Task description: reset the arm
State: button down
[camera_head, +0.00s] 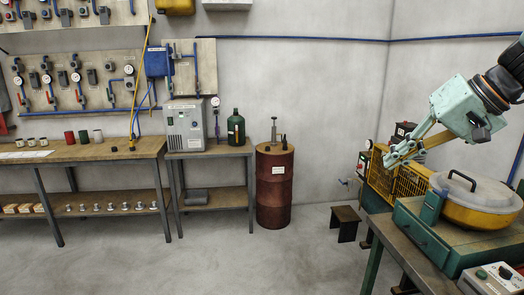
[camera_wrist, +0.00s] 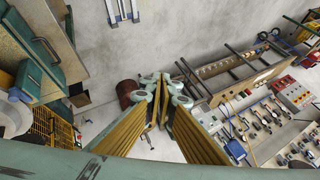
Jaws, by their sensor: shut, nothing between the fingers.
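My gripper (camera_head: 390,162) is at the right of the head view, raised above the yellow guard of a machine. Its pale green body tilts down and to the left, with the fingers pointing toward the lower left. In the wrist view my gripper (camera_wrist: 164,78) shows two yellow-sided fingers that meet at the tips. It is shut and empty. No object touches the fingers in the wrist view.
Below my gripper stand a yellow mesh guard (camera_head: 402,184) and a yellow-and-white lidded drum (camera_head: 482,202) on a green machine (camera_head: 425,235). A red barrel (camera_head: 275,190), a small stool (camera_head: 345,222) and a long workbench (camera_head: 90,150) stand farther left. The middle floor is clear.

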jog(key=s+a+r+n+t+h, duration=0.1)
jog(key=s+a+r+n+h, duration=0.1)
jog(key=s+a+r, duration=0.4)
jog(key=s+a+r+n+h, duration=0.1)
jog(key=s+a+r+n, duration=0.15)
jog(key=a, duration=0.65)
jog(key=s+f+m+g, duration=0.1)
jog(key=s+f, duration=0.4)
jog(key=s, duration=0.4)
jog(key=s+d+f+g+h+b, duration=0.1)
jog(key=s+f, duration=0.5)
jog(key=s, duration=0.4)
jog(key=s+d+f+m+g+h, duration=0.1)
jog(key=s+f, duration=0.4)
jog(key=s, duration=0.4)
jog(key=shift+s+f+m, duration=0.15)
jog(key=shift+s+m, duration=0.1)
jog(key=shift+m, duration=0.1)
